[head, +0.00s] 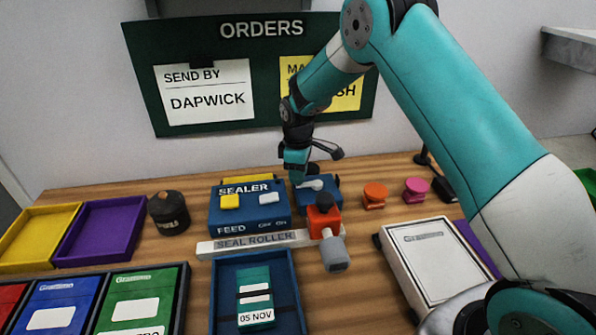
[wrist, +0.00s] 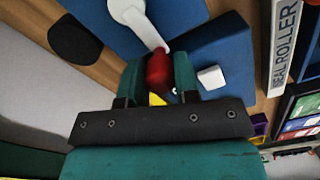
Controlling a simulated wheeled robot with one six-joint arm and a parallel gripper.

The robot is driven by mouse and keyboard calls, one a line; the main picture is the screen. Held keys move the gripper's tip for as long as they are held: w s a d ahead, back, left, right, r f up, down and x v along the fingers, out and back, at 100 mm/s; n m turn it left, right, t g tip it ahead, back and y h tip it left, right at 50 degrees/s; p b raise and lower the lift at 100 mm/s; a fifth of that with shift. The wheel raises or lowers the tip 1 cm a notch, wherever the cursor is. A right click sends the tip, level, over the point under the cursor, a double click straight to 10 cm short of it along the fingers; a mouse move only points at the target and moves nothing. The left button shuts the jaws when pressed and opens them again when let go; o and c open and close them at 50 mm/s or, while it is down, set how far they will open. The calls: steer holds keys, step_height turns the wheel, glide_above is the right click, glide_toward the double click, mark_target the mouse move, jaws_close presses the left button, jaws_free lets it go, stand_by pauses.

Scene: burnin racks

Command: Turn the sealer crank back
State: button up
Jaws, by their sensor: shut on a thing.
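The blue sealer (head: 250,218) stands on the wooden bench in the head view, with a yellow and a white button on top. Its crank has a pale arm (head: 313,185) on a blue housing at the sealer's right side. In the wrist view the white crank arm (wrist: 135,20) leads down to a red knob (wrist: 159,72). My gripper (wrist: 158,68) is shut on that red knob, one finger on each side. In the head view my gripper (head: 297,178) points down over the crank and hides the knob.
A seal roller bar (head: 225,246) lies in front of the sealer. A red and grey tool (head: 324,224) stands close to the crank. Orange (head: 375,195) and pink (head: 416,190) spools are to the right. A dark pot (head: 169,213) stands left. A blue tray (head: 222,305) holds a dated pouch.

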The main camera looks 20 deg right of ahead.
steer(key=shift+d, duration=0.1)
stand_by(0.3)
steer(key=o, duration=0.9)
steer(key=shift+r, duration=0.1)
step_height(320, 180, up, 17)
steer(key=shift+r+b, duration=0.15)
steer(key=shift+b, duration=0.65)
steer(key=s+a+r+m+y, duration=0.1)
steer(key=s+a, duration=0.2)
steer(key=s, duration=0.9)
steer(key=s+a+m+y, duration=0.1)
steer(key=s+a, duration=0.2)
steer(key=s, duration=0.8)
steer(key=s+a+r+m+y, duration=0.1)
steer(key=s+a+m+y, duration=0.1)
steer(key=s, duration=1)
steer(key=shift+s+a+r, duration=0.15)
steer(key=shift+a+r, duration=0.05)
steer(key=shift+a, duration=0.2)
steer(key=shift+s+a+r, duration=0.15)
steer(key=shift+a, duration=0.25)
